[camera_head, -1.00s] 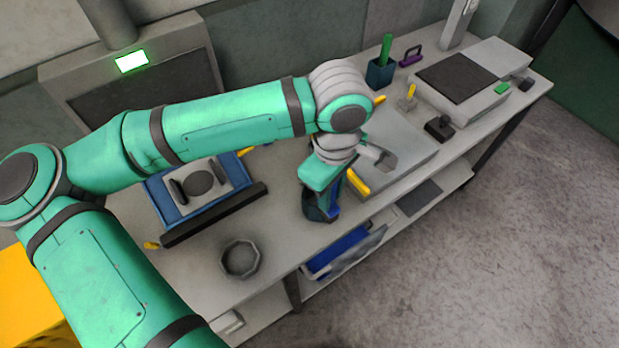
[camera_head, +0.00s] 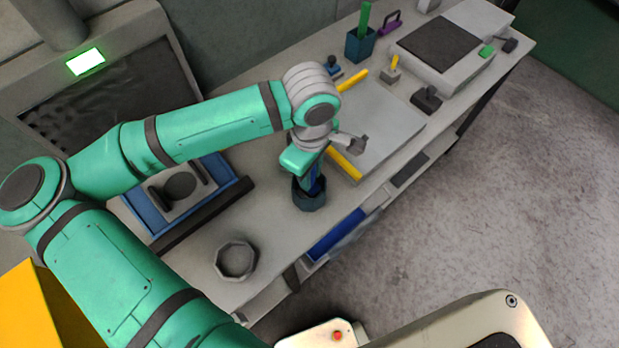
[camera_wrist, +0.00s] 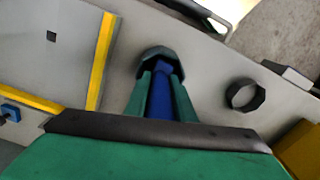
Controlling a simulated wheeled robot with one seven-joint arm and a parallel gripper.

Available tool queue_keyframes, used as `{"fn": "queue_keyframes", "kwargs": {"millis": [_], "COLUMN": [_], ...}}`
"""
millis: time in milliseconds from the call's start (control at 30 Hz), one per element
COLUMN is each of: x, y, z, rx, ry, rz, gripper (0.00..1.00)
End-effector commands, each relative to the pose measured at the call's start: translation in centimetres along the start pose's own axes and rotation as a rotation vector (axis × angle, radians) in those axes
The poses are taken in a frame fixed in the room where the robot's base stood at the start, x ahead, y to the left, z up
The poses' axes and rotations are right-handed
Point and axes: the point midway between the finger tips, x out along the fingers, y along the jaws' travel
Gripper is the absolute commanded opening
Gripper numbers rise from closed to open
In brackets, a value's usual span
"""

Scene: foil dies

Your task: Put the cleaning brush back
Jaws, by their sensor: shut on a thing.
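My gripper (camera_head: 312,178) points down at the workbench and is shut on a blue handle, which looks like the cleaning brush (camera_wrist: 160,100). The brush shows only as a blue strip between my fingers (camera_wrist: 163,82) in the wrist view and a sliver (camera_head: 318,184) in the head view. A dark octagonal cup (camera_head: 311,201) stands on the bench right at my fingertips; its rim also shows in the wrist view (camera_wrist: 152,53). The brush's lower end reaches to or into this cup. How deep it sits, and its bristles, are hidden.
A grey octagonal bowl (camera_head: 235,277) stands left of the cup. A pale plate with yellow bars (camera_head: 345,164) lies to its right. A blue-framed fixture (camera_head: 152,218) is behind left. A teal cup (camera_head: 358,48) holding a green stick stands far back.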

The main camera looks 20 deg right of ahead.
Motion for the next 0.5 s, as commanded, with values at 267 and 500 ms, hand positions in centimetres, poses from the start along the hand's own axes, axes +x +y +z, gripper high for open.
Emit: {"fn": "queue_keyframes", "kwargs": {"millis": [267,500], "x": [2.9,2.9], "y": [-0.1,-0.1], "z": [-0.1,-0.1], "rx": [-0.004,-0.003], "ry": [-0.002,-0.001], "rz": [0.0,-0.001], "gripper": [0.0,0.0]}}
